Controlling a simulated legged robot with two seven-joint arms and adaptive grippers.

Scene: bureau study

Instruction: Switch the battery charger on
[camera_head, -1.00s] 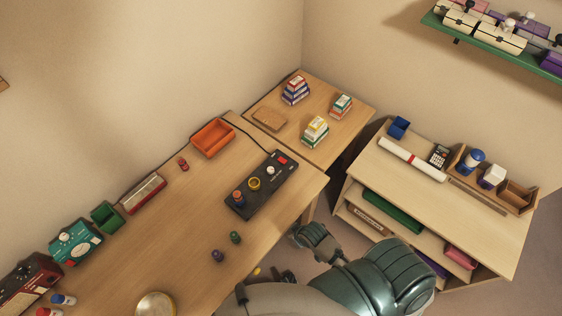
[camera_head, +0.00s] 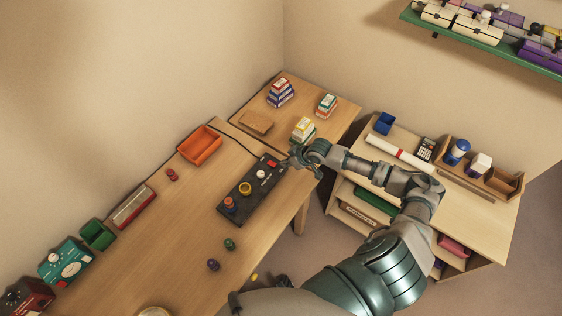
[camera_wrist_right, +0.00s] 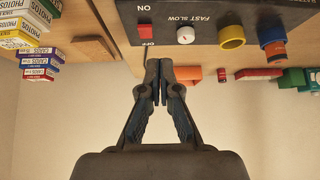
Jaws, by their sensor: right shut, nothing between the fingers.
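The battery charger (camera_head: 252,190) is a flat dark box on the desk, with a red switch (camera_head: 272,163), a white knob (camera_head: 261,174), a yellow ring and an orange-and-blue cylinder in a row. In the right wrist view the red switch (camera_wrist_right: 145,32) stands between the printed words ON and OFF, beside the white knob (camera_wrist_right: 185,35) marked FAST SLOW. My right gripper (camera_head: 287,161) is at the charger's switch end. In the wrist view its closed, empty fingertips (camera_wrist_right: 159,66) point at the OFF side of the switch, just short of it. My left gripper is not in view.
Stacked card boxes (camera_head: 303,129) stand close behind my right gripper on the side table. An orange tray (camera_head: 201,145) sits at the desk's back edge. Green (camera_head: 229,244) and purple (camera_head: 213,265) cylinders stand in front of the charger. The desk's middle is mostly clear.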

